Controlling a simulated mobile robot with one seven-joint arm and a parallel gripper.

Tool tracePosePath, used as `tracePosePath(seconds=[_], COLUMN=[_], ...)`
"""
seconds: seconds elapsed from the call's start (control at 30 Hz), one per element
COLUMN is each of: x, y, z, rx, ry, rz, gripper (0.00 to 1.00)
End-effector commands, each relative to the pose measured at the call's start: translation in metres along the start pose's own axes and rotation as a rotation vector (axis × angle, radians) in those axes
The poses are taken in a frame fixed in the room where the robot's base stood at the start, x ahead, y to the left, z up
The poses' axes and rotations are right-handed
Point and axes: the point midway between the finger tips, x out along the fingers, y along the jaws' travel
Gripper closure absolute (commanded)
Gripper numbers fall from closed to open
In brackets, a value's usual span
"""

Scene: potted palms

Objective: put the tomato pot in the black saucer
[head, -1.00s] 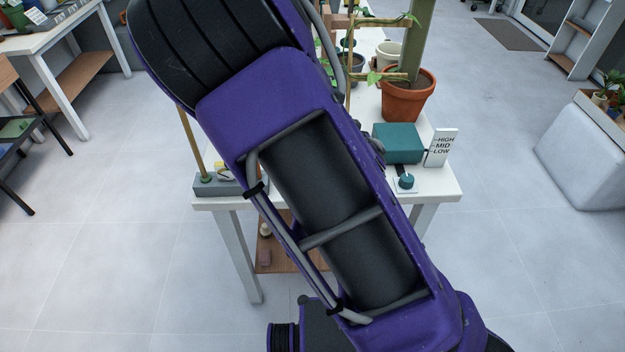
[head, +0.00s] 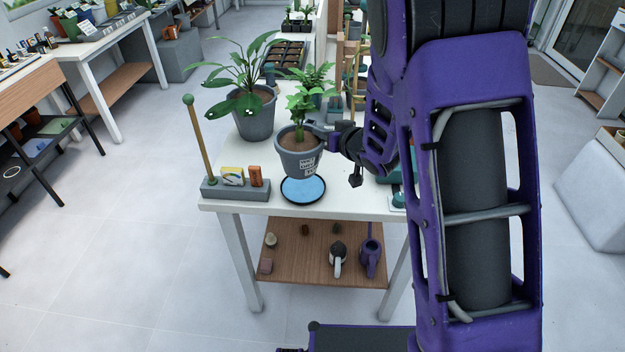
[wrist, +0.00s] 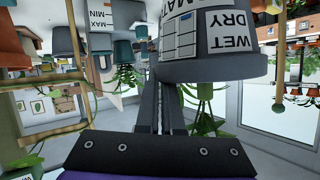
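The tomato pot (head: 299,163) is grey with a white label and a leafy green plant. In the wrist view the pot (wrist: 205,68) appears upside down, with part of its name and WET/DRY on its labels. My gripper (head: 318,129) is at the pot's right side, its fingers shut on the rim; the fingers (wrist: 160,105) reach the rim in the wrist view too. The pot is slightly tilted and looks held just above and behind the black saucer (head: 303,202). The saucer has a light blue inside and lies near the table's front edge.
A larger grey pot (head: 257,118) with a broad-leaved plant stands behind left. A grey block holder (head: 236,189) with a stick, a yellow packet and an orange piece is left of the saucer. The white table (head: 345,203) is clear just right of the saucer.

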Motion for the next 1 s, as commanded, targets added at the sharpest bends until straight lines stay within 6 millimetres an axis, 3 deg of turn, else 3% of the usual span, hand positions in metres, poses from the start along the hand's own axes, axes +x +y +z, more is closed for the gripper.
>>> tracePosePath(seconds=[0.1,0.53,0.9,1.0], x=[0.01,0.03,0.033,0.033], y=[0.004,0.014,0.016,0.016], z=[0.024,0.071,0.077,0.078], rx=[0.001,0.0,0.0,0.0], ry=[-0.004,-0.001,0.003,0.0], rz=[-0.001,0.0,0.001,0.001], gripper=[1.0,1.0,1.0,0.78])
